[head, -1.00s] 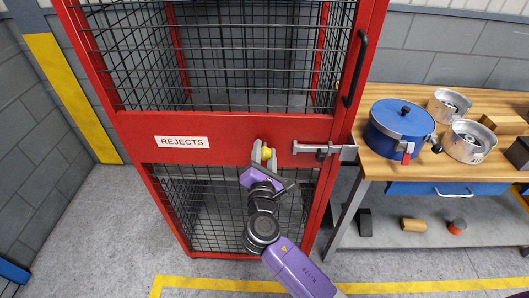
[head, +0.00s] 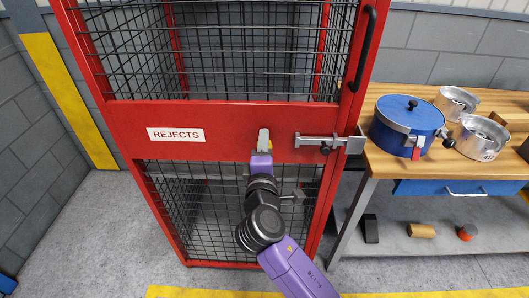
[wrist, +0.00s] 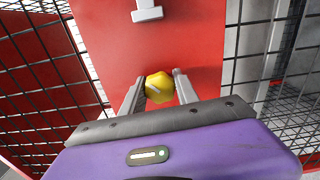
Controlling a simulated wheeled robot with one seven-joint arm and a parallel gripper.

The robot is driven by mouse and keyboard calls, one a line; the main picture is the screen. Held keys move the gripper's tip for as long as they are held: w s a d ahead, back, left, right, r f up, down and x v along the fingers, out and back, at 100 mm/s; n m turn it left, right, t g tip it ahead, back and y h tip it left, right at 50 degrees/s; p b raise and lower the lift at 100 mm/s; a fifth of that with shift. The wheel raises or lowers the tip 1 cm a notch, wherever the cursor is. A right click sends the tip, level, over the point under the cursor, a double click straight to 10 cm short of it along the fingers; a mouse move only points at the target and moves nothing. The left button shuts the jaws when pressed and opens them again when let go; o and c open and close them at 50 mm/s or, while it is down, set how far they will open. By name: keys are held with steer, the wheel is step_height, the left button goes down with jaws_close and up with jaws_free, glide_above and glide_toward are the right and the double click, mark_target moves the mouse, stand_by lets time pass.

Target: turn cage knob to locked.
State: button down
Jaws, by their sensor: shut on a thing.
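The grey sliding bolt (head: 317,140) lies level to the right of the knob and reaches toward the door post.
The red mesh cage has a REJECTS sign (head: 175,135) left of the knob and a black handle (head: 363,48) at upper right. A wooden bench (head: 383,160) at right holds a blue lidded pot (head: 404,122) and metal housings. The floor at left is clear.

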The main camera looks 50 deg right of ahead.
steer(key=m+b, duration=0.1)
steer(key=m, duration=0.1)
steer(key=m+b, duration=0.1)
steer(key=b, duration=0.1)
steer(key=shift+f+m, duration=0.3)
steer(key=shift+m, duration=0.1)
steer(key=m+b, duration=0.4)
steer(key=shift+r+m, duration=0.15)
steer(key=shift+m, duration=0.15)
steer(key=c, duration=0.9)
jaws_free()
steer(key=shift+r, duration=0.1)
steer(key=b+v, duration=0.1)
steer(key=v, duration=0.6)
steer(key=shift+s+a, duration=0.25)
steer(key=shift+a, duration=0.05)
